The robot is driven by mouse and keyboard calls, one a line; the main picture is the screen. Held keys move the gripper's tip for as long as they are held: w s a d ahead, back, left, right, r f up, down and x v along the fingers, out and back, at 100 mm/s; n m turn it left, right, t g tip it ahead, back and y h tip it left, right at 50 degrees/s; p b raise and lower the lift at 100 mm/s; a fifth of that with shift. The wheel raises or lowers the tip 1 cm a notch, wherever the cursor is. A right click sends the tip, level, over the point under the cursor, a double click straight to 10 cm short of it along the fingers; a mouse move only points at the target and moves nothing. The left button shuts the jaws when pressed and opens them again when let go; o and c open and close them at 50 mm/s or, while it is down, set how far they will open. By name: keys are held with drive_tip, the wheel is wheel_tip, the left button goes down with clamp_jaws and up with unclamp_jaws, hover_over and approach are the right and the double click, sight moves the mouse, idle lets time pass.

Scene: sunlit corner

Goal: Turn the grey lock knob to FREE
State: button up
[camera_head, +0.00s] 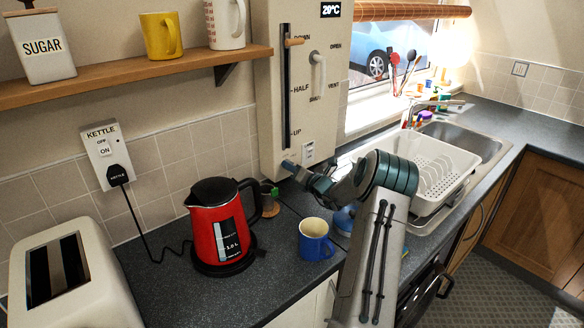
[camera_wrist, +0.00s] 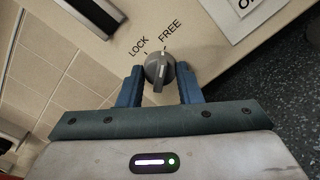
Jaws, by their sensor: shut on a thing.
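The grey lock knob (camera_wrist: 158,70) shows in the wrist view on the lower edge of a cream panel, with LOCK printed at its upper left and FREE at its upper right. Its raised grip with a pale line runs nearly upright in the picture, its upper end leaning toward the FREE side. My gripper (camera_wrist: 160,84) is shut on the knob, one blue finger on each side. In the head view my gripper (camera_head: 289,165) is at the lower left of the tall cream panel (camera_head: 270,100); the knob is hidden there.
Below the panel, a red kettle (camera_head: 218,225), a blue mug (camera_head: 315,240) and a small pot (camera_head: 268,198) stand on the dark worktop. A shelf (camera_head: 150,72) is at upper left. A white dish rack (camera_head: 430,170) by the sink is right of my arm.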

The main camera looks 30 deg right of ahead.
drive_tip(key=shift+m, duration=0.5)
drive_tip(key=o, duration=1)
drive_tip(key=shift+c, duration=0.2)
drive_tip(key=shift+s, duration=0.15)
drive_tip(key=s+d+b, duration=0.1)
drive_tip(key=s+b, duration=0.1)
drive_tip(key=s, duration=0.9)
drive_tip(key=shift+s+d+b, duration=0.3)
drive_tip(key=shift+b, duration=0.05)
